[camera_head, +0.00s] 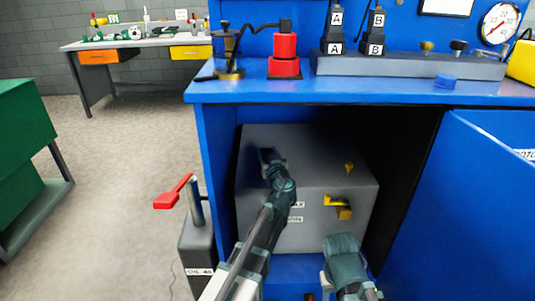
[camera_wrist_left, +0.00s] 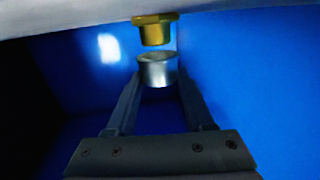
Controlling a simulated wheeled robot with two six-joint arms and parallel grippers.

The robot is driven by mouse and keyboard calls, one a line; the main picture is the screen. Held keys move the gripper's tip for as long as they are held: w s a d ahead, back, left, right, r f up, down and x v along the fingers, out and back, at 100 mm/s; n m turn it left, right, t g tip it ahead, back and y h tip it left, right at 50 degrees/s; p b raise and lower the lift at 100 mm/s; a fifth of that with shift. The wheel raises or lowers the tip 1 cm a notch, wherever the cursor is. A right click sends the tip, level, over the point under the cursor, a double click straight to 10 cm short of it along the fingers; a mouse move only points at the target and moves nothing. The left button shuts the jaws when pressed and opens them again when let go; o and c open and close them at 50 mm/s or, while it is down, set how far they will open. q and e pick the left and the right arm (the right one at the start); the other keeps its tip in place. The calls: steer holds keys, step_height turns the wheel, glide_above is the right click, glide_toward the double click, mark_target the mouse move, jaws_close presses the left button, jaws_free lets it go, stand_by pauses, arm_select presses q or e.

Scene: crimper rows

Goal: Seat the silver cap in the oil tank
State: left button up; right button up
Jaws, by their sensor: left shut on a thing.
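The grey oil tank (camera_head: 310,235) stands inside the open blue cabinet. My left gripper (camera_head: 268,157) reaches over the tank's top at its left side; its fingertips and what they hold are hard to make out there. In the left wrist view, my left gripper (camera_wrist_left: 158,80) is shut on the silver cap (camera_wrist_left: 158,72). A brass fitting (camera_wrist_left: 154,31) at the edge of a pale surface lies directly above the cap in the picture. My right arm shows low in the head view, without visible fingers.
A yellow valve (camera_head: 340,205) juts from the tank's front, with a small yellow fitting (camera_head: 349,167) above. The cabinet door (camera_head: 470,210) stands open at right. The blue worktop (camera_head: 360,92) overhangs the tank. A grey can with a red lever (camera_head: 173,195) stands at left.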

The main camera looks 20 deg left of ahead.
arm_select(q)
steer(key=shift+f+b, duration=1.6)
steer(key=o, duration=1.4)
steer(key=shift+c, duration=0.2)
steer(key=v, duration=1.3)
steer(key=shift+s+p, duration=0.35)
steer(key=shift+p, duration=0.05)
steer(key=shift+d, duration=0.15)
